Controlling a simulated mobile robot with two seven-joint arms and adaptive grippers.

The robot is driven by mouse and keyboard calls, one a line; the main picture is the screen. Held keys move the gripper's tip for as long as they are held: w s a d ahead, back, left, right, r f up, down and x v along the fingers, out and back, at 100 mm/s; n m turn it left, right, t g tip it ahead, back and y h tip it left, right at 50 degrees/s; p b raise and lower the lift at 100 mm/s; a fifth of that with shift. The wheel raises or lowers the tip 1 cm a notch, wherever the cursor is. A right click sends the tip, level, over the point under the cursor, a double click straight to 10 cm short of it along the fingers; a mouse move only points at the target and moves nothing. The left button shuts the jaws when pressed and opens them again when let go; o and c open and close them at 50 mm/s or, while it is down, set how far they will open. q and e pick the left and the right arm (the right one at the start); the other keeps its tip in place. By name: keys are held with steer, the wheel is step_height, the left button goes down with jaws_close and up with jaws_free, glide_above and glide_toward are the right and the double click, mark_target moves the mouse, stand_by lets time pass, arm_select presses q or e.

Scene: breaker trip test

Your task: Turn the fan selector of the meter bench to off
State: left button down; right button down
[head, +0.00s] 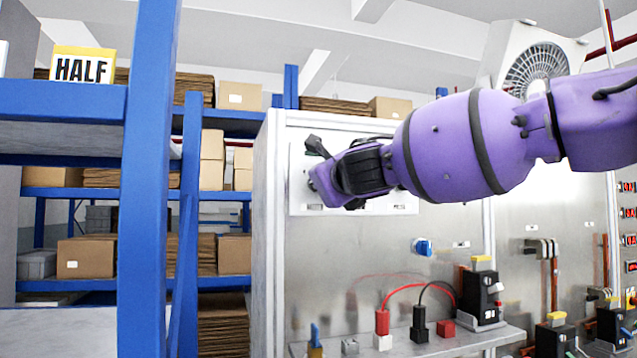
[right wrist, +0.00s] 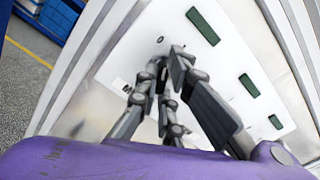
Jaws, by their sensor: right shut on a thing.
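The meter bench (head: 272,215) is a pale metal cabinet with a white panel (head: 405,203) high on its front. The panel also shows in the right wrist view (right wrist: 222,75), with dark green windows along it. My right gripper (head: 314,168) reaches in from the right against the panel's left part. In the right wrist view its fingers (right wrist: 163,72) are closed on a small dark knob at the panel, apparently the fan selector. The fingers hide most of the knob, so its pointing direction cannot be read. My left gripper is not in view.
A blue knob (head: 423,247) sits lower on the bench front. Red and black plugs with leads (head: 382,322) stand on the ledge below. A blue shelf post (head: 148,180) rises at the left. A white fan unit (head: 535,65) hangs at upper right.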

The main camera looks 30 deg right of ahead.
steer(key=shift+d+f, duration=0.1)
steer(key=shift+n, duration=1)
steer(key=c, duration=1.8)
jaws_free()
steer(key=shift+d, duration=0.1)
steer(key=v, duration=1.2)
